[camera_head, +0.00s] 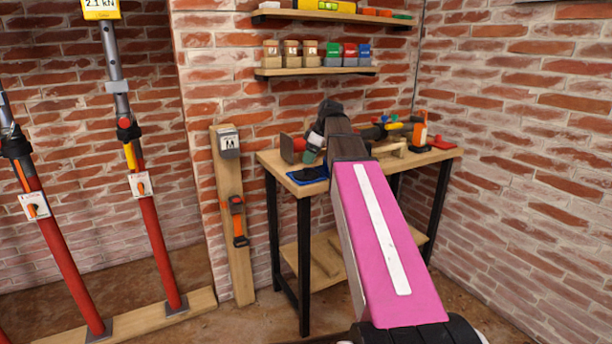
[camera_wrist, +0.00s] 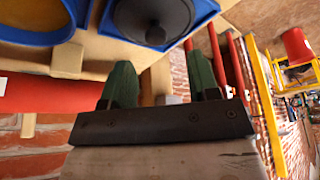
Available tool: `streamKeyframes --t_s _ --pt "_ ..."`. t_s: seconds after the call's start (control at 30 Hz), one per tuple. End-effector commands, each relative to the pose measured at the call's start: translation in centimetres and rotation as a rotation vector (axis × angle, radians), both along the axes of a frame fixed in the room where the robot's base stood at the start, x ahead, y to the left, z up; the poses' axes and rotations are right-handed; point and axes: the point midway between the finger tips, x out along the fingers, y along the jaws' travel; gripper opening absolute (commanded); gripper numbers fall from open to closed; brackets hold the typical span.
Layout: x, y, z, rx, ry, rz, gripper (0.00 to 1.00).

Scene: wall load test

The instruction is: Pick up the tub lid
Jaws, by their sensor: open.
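The tub lid, as far as I can tell, is a dark round disc (camera_wrist: 128,22) with a raised knob, seen in the wrist view. It rests on a blue square mat (camera_wrist: 204,14). In the head view the mat (camera_head: 318,179) and the dark disc (camera_head: 306,173) lie at the near left corner of the wooden workbench (camera_head: 276,160). My gripper (camera_wrist: 160,62) is open, with two green fingers apart and nothing between them. The disc lies beyond the fingertips in the wrist view. In the head view my gripper (camera_head: 314,148) hangs above the bench near the mat.
A yellow blue-rimmed item (camera_wrist: 32,22) lies beside the mat in the wrist view. Several tools and an orange-and-white item (camera_head: 420,132) stand on the bench's right. Shelves with several small tubs (camera_head: 333,52) hang above. Red props (camera_head: 157,240) stand left. My arm hides the bench's middle.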

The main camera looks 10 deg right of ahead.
Motion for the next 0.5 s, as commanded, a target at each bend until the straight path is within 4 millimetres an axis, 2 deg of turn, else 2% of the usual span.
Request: streamKeyframes --t_s 0.17,0.4,0.5 --pt "0.3 0.2 -1.4 0.000 0.002 -0.001 0.55" --pt "0.9 1.0 -4.3 0.000 0.002 0.001 0.55" --pt "1.0 1.2 -4.8 0.000 0.000 0.000 0.55"
